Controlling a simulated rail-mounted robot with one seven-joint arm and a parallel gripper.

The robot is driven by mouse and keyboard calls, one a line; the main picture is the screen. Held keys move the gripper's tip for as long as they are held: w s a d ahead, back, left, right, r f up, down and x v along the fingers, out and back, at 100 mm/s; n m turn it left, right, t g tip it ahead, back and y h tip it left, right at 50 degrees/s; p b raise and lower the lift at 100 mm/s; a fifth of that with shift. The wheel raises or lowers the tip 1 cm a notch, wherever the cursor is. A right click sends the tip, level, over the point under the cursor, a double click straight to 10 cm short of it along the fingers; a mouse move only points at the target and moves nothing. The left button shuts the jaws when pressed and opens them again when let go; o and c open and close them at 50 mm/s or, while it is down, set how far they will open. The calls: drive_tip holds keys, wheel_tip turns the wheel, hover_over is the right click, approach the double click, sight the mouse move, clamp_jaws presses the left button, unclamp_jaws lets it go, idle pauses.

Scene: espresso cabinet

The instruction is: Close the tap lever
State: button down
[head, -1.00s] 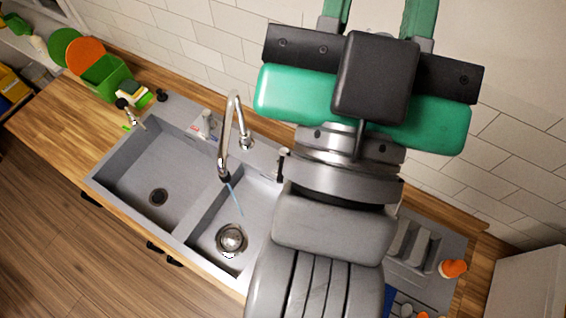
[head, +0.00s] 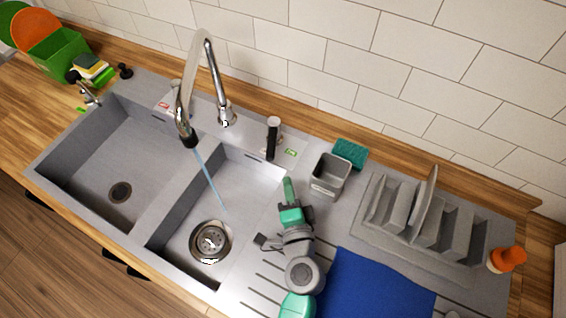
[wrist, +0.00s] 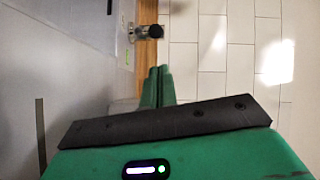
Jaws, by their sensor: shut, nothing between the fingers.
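The chrome tap (head: 209,60) arches over the sink, and a thin blue stream of water (head: 208,182) runs from its spout into the right basin. A dark upright handle (head: 273,138) stands on the sink deck right of the tap, by a green label. In the wrist view a black knob on a chrome base (wrist: 152,31) shows beside a green label, beyond my fingers. My gripper (head: 288,183) is over the deck right of the right basin, fingers towards the dark handle but apart from it. In the wrist view my gripper's green fingers (wrist: 157,72) are together, empty.
A grey cup (head: 330,175) and green sponge (head: 350,153) stand right of the handle. A dish rack (head: 420,225), blue cloth (head: 375,285) and orange-topped bottle (head: 506,259) are further right. The tiled wall (head: 400,80) is behind. The left basin (head: 110,160) is empty.

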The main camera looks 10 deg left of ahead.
approach(272, 138)
drive_tip(key=w, duration=0.5)
drive_tip(key=shift+s+f, duration=0.1)
drive_tip(key=shift+f, duration=0.3)
